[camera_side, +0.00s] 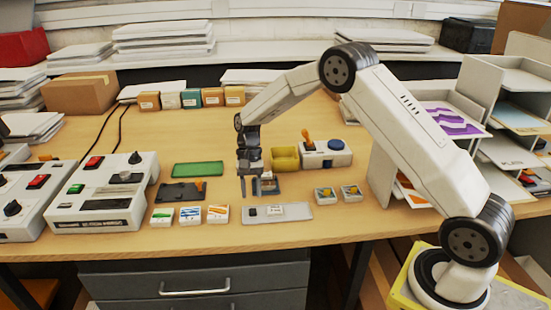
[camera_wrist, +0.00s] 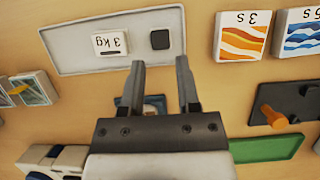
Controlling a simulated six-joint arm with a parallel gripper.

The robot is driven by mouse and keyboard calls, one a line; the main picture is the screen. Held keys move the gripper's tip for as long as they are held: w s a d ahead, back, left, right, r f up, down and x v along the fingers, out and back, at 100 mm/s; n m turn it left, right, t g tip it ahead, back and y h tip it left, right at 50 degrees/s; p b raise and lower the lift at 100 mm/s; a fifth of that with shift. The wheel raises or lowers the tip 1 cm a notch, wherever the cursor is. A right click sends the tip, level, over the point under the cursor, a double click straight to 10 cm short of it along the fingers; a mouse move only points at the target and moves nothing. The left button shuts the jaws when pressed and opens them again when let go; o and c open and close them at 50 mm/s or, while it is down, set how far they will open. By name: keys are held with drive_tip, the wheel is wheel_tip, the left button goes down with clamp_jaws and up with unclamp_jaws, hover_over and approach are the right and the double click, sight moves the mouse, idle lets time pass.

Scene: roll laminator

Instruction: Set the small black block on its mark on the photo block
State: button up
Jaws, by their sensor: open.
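The small black block (camera_wrist: 160,39) lies on a pale grey tray (camera_wrist: 75,52), beside a white block marked 3 kg (camera_wrist: 109,43). In the side view the black block (camera_side: 253,211) is near the tray's left end. My gripper (camera_wrist: 160,66) is open and empty; in the side view its fingertips (camera_side: 249,192) are behind the tray and above it. Small picture blocks (camera_side: 325,194) stand to the right; in the wrist view one (camera_wrist: 35,87) is at the left edge. I cannot tell which is the photo block. A dark item (camera_side: 268,185) beneath my gripper is partly hidden.
Wave-pattern blocks (camera_side: 190,214) stand left of the tray, with a dark plate with an orange lever (camera_side: 181,191) and a green pad (camera_side: 198,169) behind.

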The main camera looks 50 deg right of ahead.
sight(252, 211)
drive_tip(key=shift+x, duration=2.45)
drive_tip(key=shift+s+a, duration=0.1)
drive_tip(key=shift+r, duration=0.1)
clamp_jaws()
